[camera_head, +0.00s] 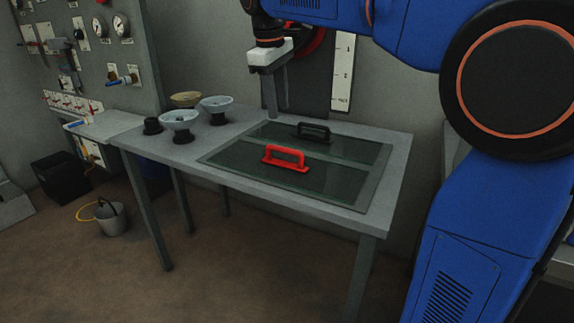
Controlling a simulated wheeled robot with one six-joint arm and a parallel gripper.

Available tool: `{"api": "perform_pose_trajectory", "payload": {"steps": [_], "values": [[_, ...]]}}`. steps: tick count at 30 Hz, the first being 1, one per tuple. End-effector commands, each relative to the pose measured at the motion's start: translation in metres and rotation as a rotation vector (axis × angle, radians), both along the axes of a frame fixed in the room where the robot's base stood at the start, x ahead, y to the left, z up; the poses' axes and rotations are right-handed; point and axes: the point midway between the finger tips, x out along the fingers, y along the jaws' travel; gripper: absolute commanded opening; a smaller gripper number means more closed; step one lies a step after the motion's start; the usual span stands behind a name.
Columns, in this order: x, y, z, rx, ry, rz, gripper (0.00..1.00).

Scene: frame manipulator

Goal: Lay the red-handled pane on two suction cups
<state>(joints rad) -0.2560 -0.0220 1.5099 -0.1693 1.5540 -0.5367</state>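The red-handled pane (315,182) is a dark glass sheet lying flat at the front of the table's right part. Two pale blue cups on black bases, one in front (180,120) and one behind (217,105), stand upright on the table's left part. A tan cup (187,98) stands behind them, partly hidden. My gripper (276,112) points down over the back of the table, left of the black handle and apart from the red one. Its fingers are seen nearly side-on, so their opening is unclear.
A second pane (345,148) with a black handle (312,131) lies directly behind the red-handled one. A small black piece (152,126) stands at the table's left. The table (395,175) backs onto a wall with a white scale (343,72). A bucket (110,217) stands on the floor.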

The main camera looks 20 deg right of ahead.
Motion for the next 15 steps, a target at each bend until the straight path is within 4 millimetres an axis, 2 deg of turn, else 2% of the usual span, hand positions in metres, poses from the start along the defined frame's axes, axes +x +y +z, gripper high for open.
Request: {"api": "perform_pose_trajectory", "payload": {"steps": [3, 15], "values": [[0.002, -0.004, -0.022, -0.001, 0.003, -0.002, 0.35], [0.011, -0.013, -0.088, 0.000, 0.001, -0.002, 0.35]]}}
